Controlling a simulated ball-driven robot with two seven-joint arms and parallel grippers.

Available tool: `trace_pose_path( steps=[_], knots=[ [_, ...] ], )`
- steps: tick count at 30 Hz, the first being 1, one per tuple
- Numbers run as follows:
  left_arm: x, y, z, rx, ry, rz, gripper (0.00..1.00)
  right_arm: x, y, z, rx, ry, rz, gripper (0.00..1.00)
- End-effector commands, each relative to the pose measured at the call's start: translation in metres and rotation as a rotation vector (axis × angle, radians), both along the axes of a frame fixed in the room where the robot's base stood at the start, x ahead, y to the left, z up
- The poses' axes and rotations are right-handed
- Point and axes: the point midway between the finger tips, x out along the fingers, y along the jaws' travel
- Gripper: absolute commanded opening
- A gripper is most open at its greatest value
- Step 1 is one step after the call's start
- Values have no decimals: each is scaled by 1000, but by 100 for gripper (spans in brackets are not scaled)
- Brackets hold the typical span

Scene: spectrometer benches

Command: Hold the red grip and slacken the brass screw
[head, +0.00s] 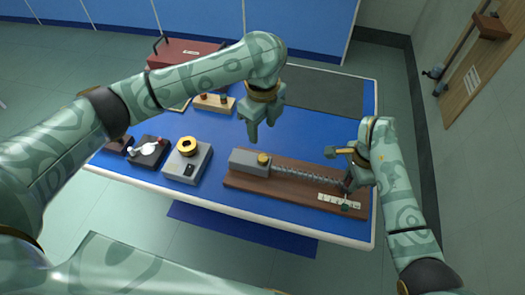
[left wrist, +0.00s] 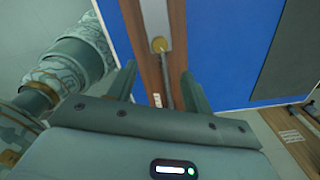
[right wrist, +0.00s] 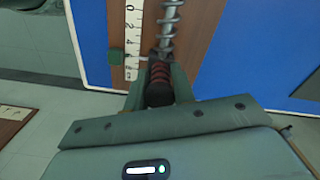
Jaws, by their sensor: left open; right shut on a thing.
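A wooden board (head: 240,182) carries a grey block with the brass screw (head: 263,159) on top and a coiled spring (head: 305,175) running right from it. The brass screw shows in the left wrist view (left wrist: 159,44), ahead of my left fingers. My left gripper (head: 262,133) is open and empty, above and apart from the screw. My right gripper (head: 349,184) is shut on the red grip at the spring's right end. The grip shows dark red and ridged between my fingers in the right wrist view (right wrist: 159,78); in the head view my gripper mostly hides it.
A white scale (head: 330,199) lies along the board's front right, with a small green piece (right wrist: 115,57) beside it. A grey box with a yellow ring (head: 187,147) stands left of the board. A red case (head: 185,52) and a dark mat (head: 320,90) are at the back.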

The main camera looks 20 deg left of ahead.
Motion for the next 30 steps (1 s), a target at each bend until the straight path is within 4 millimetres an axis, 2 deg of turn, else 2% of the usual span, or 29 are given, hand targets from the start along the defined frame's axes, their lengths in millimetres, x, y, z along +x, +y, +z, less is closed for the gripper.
trace_pose_path(
  steps=[5, 15, 18, 24, 30],
  knots=[
    [-1, -2, -16, -6, 5, -69, 50, -2, -1, -3, -1, 7, -2, 0],
    [-1, -1, -88, -3, 5, -65, 50, -2, -1, -3, -1, 7, -2, 0],
    [-1, -1, -104, -4, 4, -64, 50, -2, -1, -3, -2, 7, -2, 0],
    [0, -1, -119, -4, 1, -66, 50, -2, -1, -3, -2, 7, -2, 0],
    [0, -1, -120, -4, 1, -66, 50, -2, -1, -3, -2, 7, -2, 0]
  ],
)
